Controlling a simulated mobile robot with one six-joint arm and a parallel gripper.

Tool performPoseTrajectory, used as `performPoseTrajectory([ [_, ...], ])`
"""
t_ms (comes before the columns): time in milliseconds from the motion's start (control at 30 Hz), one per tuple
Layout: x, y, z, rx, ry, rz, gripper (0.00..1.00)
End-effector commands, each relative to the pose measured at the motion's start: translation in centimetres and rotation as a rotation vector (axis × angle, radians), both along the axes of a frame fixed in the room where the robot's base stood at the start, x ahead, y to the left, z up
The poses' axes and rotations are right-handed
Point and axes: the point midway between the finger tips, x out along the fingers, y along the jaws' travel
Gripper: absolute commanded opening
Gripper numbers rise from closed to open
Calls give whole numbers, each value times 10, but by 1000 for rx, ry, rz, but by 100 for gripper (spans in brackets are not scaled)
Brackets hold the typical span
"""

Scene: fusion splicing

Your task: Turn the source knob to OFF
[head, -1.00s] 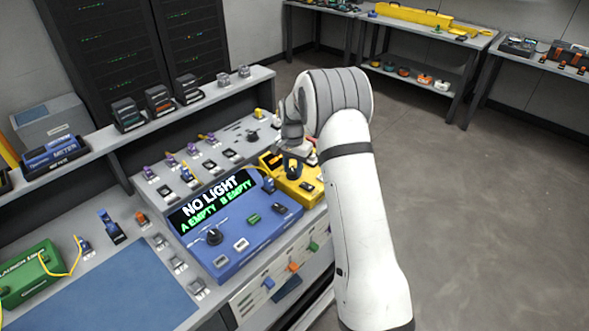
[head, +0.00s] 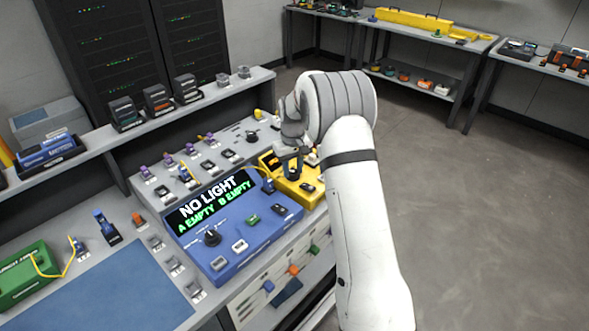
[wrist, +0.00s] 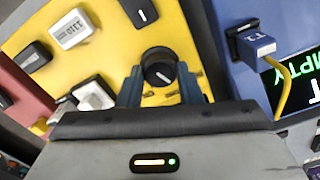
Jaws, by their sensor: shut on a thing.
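A blue unit (head: 262,233) left of the yellow one shows "NO LIGHT", "A EMPTY" and "B EMPTY". A blue plug with a yellow cable (wrist: 258,46) sits beside the yellow face. Black and white switches (wrist: 73,29) are close to my fingers. Open floor lies right of the bench.

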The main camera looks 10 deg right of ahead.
Motion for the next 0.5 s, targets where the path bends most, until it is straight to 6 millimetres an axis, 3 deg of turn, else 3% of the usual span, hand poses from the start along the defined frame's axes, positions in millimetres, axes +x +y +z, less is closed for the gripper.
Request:
performPoseTrajectory([
  [500,1,0,2,-1,-6,330,9],
])
